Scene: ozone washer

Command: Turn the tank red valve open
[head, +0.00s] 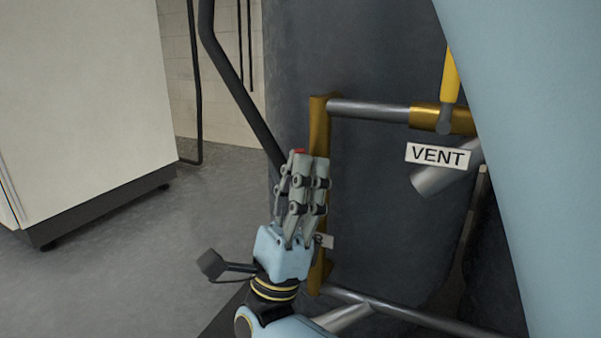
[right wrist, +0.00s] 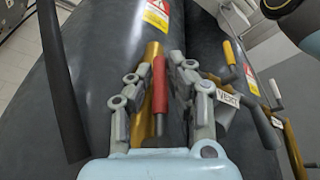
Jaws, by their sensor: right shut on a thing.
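The red valve handle (right wrist: 159,84) stands between the fingers of my right gripper (right wrist: 157,72) in the right wrist view, in front of a brass pipe (right wrist: 151,52). In the head view only a small red tip (head: 299,151) of it shows above the fingers. My right gripper (head: 305,158) is shut on the red handle, beside the upright brass pipe (head: 319,125) on the dark tank (head: 370,60). The gripper hides most of the handle in the head view. My left gripper is not in view.
A yellow-handled valve (head: 450,75) and a VENT label (head: 437,156) are to the right. A black hose (head: 235,80) hangs left of the gripper. A white cabinet (head: 80,90) stands at the left, with clear floor (head: 150,240) before it.

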